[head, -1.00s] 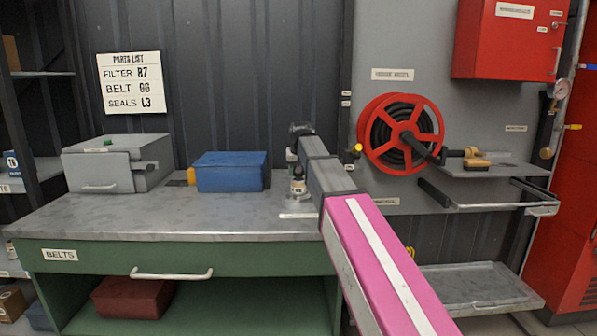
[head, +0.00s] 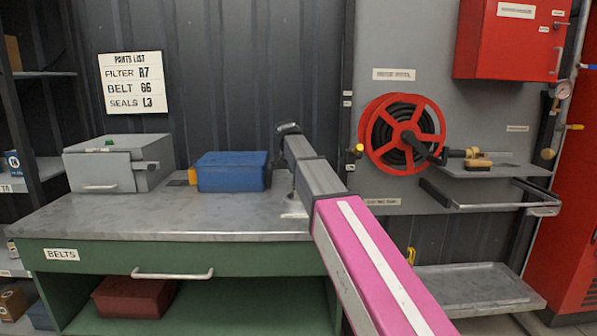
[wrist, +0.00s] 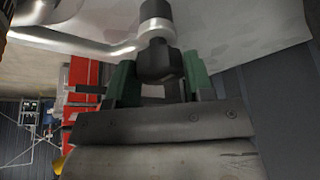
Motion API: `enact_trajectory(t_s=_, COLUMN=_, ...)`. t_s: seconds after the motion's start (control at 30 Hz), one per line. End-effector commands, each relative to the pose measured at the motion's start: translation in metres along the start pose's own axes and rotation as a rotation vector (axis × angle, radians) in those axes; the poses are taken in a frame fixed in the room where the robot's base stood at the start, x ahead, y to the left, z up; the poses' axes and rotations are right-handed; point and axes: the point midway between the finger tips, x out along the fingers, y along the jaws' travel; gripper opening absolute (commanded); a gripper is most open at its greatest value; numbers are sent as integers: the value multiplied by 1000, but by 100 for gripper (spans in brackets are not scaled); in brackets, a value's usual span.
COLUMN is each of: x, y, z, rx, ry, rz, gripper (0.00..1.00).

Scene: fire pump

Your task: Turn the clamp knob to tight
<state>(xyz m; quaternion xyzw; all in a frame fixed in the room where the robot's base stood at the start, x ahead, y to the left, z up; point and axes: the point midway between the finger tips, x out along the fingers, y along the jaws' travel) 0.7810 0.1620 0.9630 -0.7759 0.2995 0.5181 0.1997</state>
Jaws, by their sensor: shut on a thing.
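In the wrist view, a dark clamp knob (wrist: 157,58) sits between the two green fingers of my gripper (wrist: 160,72). The fingers are shut on it, one on each side. In the head view, my own arm reaches over the right end of the workbench top (head: 130,215) and hides the gripper and the knob. No marking showing how tight the knob stands can be seen.
A blue box (head: 231,172) and a grey drawer box (head: 100,168) stand on the bench to the left of my arm. A red hose reel (head: 405,135) and a shelf with a tool are on the right panel. The front left of the bench is clear.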

Motion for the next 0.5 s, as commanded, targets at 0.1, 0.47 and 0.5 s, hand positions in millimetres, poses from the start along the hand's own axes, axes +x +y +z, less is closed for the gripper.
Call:
enact_trajectory(t_s=0.1, x=0, y=-1, z=0, rx=48, ry=-1, rz=21, gripper=24)
enact_trajectory(t_s=0.47, x=0, y=-1, z=0, rx=111, ry=-1, rz=46, gripper=24)
enact_trajectory(t_s=0.5, x=0, y=-1, z=0, rx=113, ry=-1, rz=46, gripper=24)
